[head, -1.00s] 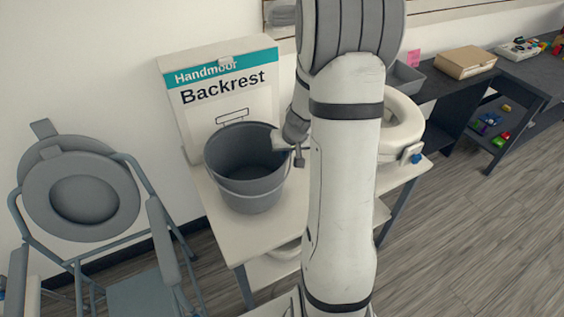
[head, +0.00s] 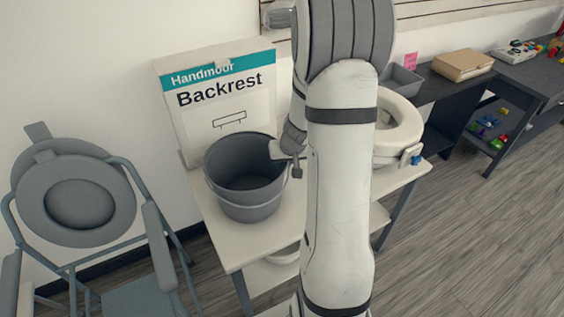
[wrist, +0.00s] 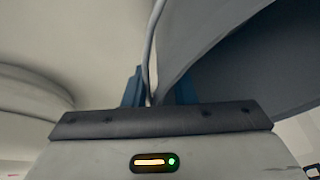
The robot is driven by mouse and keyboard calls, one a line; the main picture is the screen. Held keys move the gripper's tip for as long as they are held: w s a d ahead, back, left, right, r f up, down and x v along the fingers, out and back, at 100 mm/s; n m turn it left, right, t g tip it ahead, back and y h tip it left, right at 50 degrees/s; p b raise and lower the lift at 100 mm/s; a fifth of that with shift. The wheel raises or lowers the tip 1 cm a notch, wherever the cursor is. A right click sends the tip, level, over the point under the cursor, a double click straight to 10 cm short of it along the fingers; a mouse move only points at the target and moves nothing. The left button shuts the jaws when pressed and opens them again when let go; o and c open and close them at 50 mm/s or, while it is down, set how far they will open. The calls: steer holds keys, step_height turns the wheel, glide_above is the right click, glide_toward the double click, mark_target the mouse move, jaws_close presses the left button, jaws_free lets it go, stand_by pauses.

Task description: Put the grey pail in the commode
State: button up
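The grey pail (head: 250,206) stands upright at the left end of a white table (head: 220,250), its wire handle lying against its side. My gripper (head: 283,150) is at the pail's right rim in the head view, partly hidden by my arm. In the wrist view, the two blue fingers of my gripper (wrist: 158,90) sit on either side of the pail's wall (wrist: 190,45), apparently shut on it. The commode (head: 50,211) is a grey-framed chair at the left, with an oval seat piece, a darker round centre and armrests. Its lower part is cut off.
A Backrest box (head: 185,112) stands behind the pail against the wall. A white raised toilet seat (head: 412,130) is on the table's right end. Dark shelving (head: 450,105) with a cardboard box (head: 463,65) stands farther right. Open floor (head: 460,230) lies right.

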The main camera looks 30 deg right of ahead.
steer(key=shift+r, duration=0.1)
steer(key=shift+r+p, duration=0.35)
steer(key=p+v, duration=0.3)
steer(key=v, duration=0.8)
steer(key=s+a+r+n, duration=0.1)
steer(key=s+a+r, duration=0.5)
steer(key=a, duration=0.3)
steer(key=shift+a+r+n+g+y, duration=0.2)
steer(key=shift+a+n+g+y, duration=0.1)
steer(key=shift+a+n+g, duration=0.1)
steer(key=shift+o, duration=0.5)
steer(key=s+a+r, duration=0.1)
steer(key=s+a, duration=0.1)
steer(key=s, duration=0.3)
steer(key=s+a+r+n+g, duration=0.1)
steer(key=s+a+r, duration=0.1)
steer(key=s, duration=0.3)
steer(key=shift+s+a+r+h, duration=0.35)
steer(key=shift+s+a+h, duration=0.05)
steer(key=shift+a, duration=0.4)
steer(key=shift+s, duration=0.15)
